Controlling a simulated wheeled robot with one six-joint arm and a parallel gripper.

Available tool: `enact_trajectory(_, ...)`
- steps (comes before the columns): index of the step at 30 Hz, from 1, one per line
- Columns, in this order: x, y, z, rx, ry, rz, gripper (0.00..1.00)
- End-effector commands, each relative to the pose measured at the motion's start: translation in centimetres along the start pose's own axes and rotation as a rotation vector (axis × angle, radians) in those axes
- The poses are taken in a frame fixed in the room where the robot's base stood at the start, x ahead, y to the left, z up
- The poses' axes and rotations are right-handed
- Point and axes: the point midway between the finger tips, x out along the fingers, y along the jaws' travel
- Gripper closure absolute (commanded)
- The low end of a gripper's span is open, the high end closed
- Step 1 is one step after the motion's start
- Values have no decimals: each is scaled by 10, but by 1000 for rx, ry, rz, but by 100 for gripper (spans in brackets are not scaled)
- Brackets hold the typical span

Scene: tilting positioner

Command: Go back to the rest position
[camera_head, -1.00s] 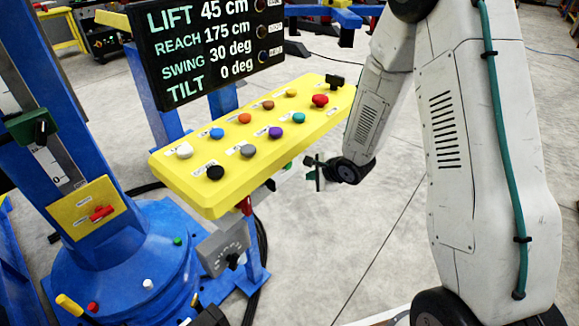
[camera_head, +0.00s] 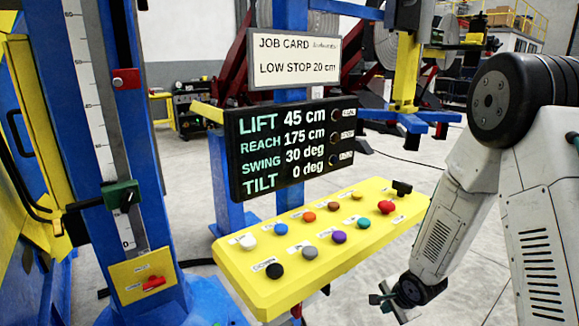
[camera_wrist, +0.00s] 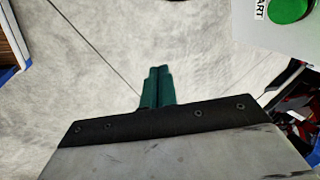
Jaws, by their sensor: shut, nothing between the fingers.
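My gripper (camera_head: 381,300) hangs in the head view just beyond the lower right edge of the yellow button panel (camera_head: 240,292), apart from it. In the wrist view my gripper's green fingers (camera_wrist: 156,87) are together with nothing between them, over pale concrete floor. The panel carries several coloured buttons, among them a red one (camera_head: 386,207) and a black one (camera_head: 275,271). The black display (camera_head: 290,150) behind it reads lift 45 cm, reach 175 cm, swing 30 deg, tilt 0 deg. A job card (camera_head: 294,58) above reads low stop 20 cm.
A blue column (camera_head: 110,130) with a scale and a green slider (camera_head: 121,196) stands at left. A green start button (camera_wrist: 288,8) shows at the wrist view's upper right corner. Open floor (camera_head: 400,165) lies behind the panel.

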Motion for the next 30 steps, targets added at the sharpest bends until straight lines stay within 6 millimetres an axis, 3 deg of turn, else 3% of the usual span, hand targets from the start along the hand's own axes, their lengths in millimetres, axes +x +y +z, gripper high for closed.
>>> enact_trajectory(5, -61, 28, -14, -334, 42, 245, 100)
enact_trajectory(11, -160, 49, -7, -655, -51, 460, 100)
enact_trajectory(21, -311, 80, 45, -1006, -310, 533, 100)
enact_trajectory(27, -380, 98, 81, -1134, -386, 456, 100)
enact_trajectory(30, -404, 104, 94, -1157, -369, 405, 100)
